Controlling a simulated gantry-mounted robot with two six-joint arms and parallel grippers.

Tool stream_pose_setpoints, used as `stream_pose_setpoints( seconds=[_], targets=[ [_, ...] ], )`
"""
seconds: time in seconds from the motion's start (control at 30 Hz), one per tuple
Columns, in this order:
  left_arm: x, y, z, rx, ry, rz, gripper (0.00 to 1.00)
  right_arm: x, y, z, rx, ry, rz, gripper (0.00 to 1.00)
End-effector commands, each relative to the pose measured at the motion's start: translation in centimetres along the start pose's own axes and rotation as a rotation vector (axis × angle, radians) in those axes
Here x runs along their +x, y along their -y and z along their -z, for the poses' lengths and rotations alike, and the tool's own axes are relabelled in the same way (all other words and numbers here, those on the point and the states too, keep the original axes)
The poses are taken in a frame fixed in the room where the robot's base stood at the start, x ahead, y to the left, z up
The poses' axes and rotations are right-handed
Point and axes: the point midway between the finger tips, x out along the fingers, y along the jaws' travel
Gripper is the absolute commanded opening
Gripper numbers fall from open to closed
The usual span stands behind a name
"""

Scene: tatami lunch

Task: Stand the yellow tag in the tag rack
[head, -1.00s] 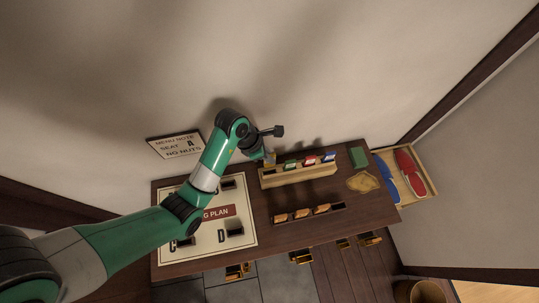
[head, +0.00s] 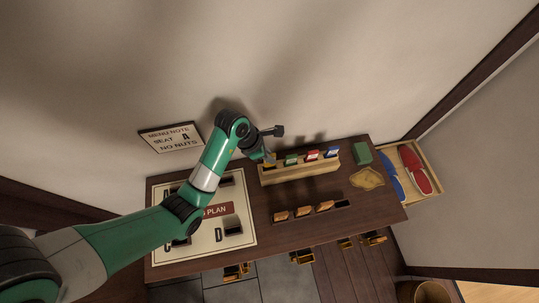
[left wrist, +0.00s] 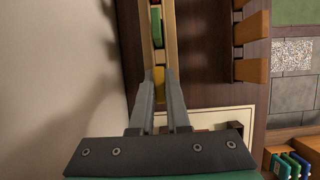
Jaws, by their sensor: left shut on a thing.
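The yellow tag (left wrist: 158,76) is between my left gripper's fingertips (left wrist: 158,84) in the left wrist view, at the near end of the wooden tag rack (left wrist: 171,42). In the head view my left gripper (head: 269,157) is over the left end of the tag rack (head: 300,175), shut on the yellow tag, which is mostly hidden there. A green tag (head: 291,159), a red tag (head: 313,155) and a blue tag (head: 332,152) stand in the rack. I cannot tell whether the yellow tag touches the slot floor. My right gripper is not in view.
A seating plan board (head: 238,251) lies on the table's left, partly under my left arm. A dark holder with several orange-brown pieces (head: 303,211) lies in front of the rack. A green block (head: 361,154) and a tan cloth (head: 367,178) are at right. A wall stands behind.

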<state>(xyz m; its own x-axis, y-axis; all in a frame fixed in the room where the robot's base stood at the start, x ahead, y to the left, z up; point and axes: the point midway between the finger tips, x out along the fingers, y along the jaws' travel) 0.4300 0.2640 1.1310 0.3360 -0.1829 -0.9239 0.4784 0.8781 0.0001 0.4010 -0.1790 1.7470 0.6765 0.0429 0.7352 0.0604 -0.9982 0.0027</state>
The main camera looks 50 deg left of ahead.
Motion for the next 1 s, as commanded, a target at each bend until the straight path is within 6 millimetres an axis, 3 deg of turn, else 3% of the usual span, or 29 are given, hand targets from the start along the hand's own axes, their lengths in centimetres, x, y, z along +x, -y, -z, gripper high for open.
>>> stream_pose_setpoints(
  seconds=[1.0],
  targets=[
    [0.72, 0.0, 0.31, 0.0, 0.0, 0.0, 0.0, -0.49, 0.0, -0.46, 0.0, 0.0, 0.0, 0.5]
  ],
)
